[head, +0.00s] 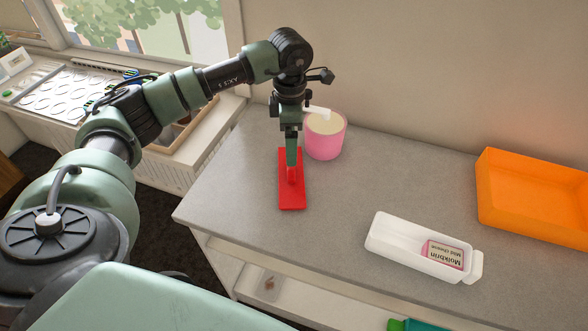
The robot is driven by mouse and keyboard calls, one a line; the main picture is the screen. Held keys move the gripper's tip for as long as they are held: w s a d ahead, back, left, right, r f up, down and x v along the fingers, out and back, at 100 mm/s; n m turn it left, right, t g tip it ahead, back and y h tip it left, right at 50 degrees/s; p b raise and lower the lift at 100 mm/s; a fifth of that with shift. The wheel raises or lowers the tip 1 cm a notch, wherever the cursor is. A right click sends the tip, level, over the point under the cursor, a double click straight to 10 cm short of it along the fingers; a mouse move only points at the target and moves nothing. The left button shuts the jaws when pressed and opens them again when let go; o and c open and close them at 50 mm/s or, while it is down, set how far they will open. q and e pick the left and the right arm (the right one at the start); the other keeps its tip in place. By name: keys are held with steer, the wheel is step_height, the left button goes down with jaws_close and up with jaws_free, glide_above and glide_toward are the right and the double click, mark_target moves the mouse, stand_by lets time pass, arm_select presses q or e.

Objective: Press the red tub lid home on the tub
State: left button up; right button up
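The red tub lid (291,198) is a long flat rectangle with a raised grip in its middle. It appears to lie flat on the grey counter, left of centre. My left gripper (291,166) points straight down with its fingertips at the lid's raised grip. Its fingers overlap from this side, so I cannot tell whether they are open or shut on the grip. The white tub (394,240) is open and stands apart from the lid, to the right and nearer the front edge. A pink and cream pack (443,254) printed "Molkbrin" lies inside it. My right gripper is not in view.
A pink pot (323,143) with pale contents stands just behind and right of my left gripper. An orange tray (535,195) stands at the right. The counter (400,180) between lid, pot and tray is clear. Its front edge runs close below the lid and tub.

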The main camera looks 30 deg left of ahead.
mark_target(291, 170)
arm_select(q)
steer(key=f+p, duration=0.1)
steer(key=f, duration=0.1)
steer(key=f+p, duration=0.1)
steer(key=f, duration=0.1)
steer(key=f+p, duration=0.1)
steer(key=f, duration=0.1)
steer(key=shift+s+d+f, duration=0.2)
steer(key=shift+s+f, duration=0.05)
steer(key=shift+s, duration=0.05)
steer(key=shift+f, duration=0.35)
steer(key=c, duration=1.4)
steer(key=shift+c, duration=0.2)
steer(key=shift+r, duration=0.1)
